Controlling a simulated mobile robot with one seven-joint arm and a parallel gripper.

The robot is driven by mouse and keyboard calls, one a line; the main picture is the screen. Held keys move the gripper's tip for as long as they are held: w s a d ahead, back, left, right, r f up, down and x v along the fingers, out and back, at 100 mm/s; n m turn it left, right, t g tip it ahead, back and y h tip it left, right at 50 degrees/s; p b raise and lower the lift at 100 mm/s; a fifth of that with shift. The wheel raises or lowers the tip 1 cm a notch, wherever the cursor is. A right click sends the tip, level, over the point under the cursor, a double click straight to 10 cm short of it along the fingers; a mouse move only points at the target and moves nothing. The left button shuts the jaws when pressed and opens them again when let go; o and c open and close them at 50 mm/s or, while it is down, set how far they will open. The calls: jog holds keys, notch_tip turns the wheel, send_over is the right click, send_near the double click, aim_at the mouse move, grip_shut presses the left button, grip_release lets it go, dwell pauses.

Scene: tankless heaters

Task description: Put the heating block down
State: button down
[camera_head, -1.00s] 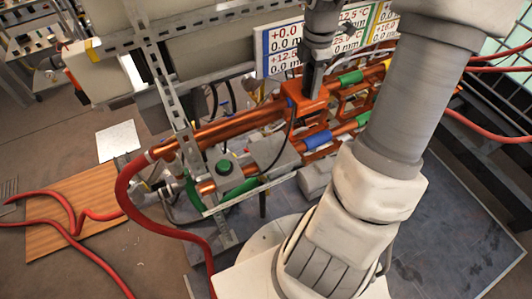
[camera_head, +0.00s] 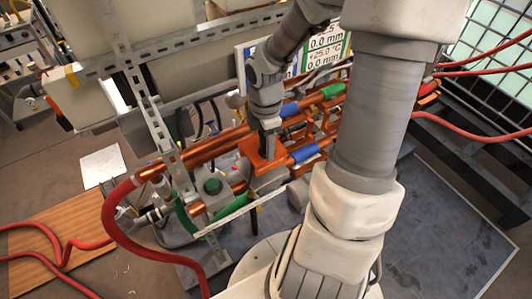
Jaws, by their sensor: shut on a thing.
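The heating block (camera_head: 254,155) is an orange block at the middle of the head view. My gripper (camera_head: 268,142) points down from above and is shut on the upper part of the block. The block is at the front of the copper pipe rig, beside a blue-sleeved pipe (camera_head: 305,153). I cannot tell whether its underside rests on anything. The fingertips are partly hidden against the block.
A metal rail (camera_head: 235,210) crosses in front. Red hoses (camera_head: 115,225) curve at left. A display board (camera_head: 325,48) stands behind. Dark floor plate (camera_head: 455,215) is clear at right.

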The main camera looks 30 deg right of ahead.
jog(key=shift+f+b, duration=0.45)
jog(key=shift+f, duration=1.4)
jog(key=shift+f, duration=0.15)
jog(key=shift+c, duration=1.3)
grip_release()
notch_tip(320, 180, up, 12)
jog(key=p, duration=0.3)
